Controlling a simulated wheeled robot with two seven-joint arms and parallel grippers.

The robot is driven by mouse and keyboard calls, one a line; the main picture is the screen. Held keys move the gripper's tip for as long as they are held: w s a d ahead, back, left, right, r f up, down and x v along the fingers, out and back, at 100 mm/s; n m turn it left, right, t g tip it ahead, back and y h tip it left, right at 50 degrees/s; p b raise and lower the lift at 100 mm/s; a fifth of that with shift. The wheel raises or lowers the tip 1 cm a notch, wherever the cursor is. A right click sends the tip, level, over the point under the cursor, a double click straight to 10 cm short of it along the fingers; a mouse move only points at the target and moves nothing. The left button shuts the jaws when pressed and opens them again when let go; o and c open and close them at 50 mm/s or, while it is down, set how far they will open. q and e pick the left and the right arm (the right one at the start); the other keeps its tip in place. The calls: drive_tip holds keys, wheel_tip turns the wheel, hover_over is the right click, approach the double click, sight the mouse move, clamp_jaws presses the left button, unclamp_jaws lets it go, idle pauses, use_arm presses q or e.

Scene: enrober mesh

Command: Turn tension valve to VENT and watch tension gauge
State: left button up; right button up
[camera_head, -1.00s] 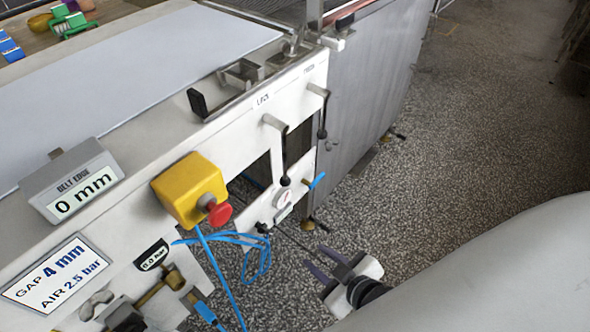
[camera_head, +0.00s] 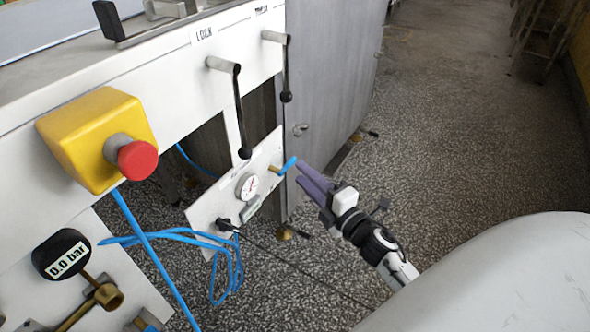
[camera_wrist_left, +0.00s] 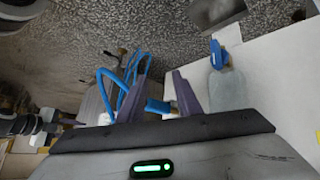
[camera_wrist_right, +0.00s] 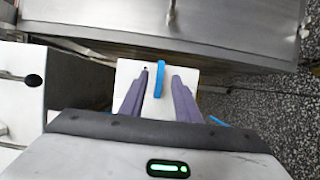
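The tension valve's blue lever (camera_head: 288,165) sits on a brass stem on the small white panel, pointing up and right. The round tension gauge (camera_head: 247,186) is left of it on that panel; its needle is too small to read. My right gripper (camera_head: 301,173) has its purple fingers at the lever, just right of it. In the right wrist view the fingers are apart, with the blue lever (camera_wrist_right: 160,68) ahead between them; contact cannot be made out. My left gripper (camera_wrist_left: 158,92) is outside the head view. Its fingers are apart, with a blue part (camera_wrist_left: 158,106) between them.
A yellow box with a red button (camera_head: 137,160) juts out at left. Two black-handled levers (camera_head: 240,110) hang above the panel, one under LOCK. Blue hose (camera_head: 185,237) loops below. Open floor lies to the right.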

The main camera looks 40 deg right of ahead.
sight(292, 164)
drive_tip(key=shift+w, duration=2.35)
drive_tip(key=shift+c, duration=0.2)
clamp_jaws()
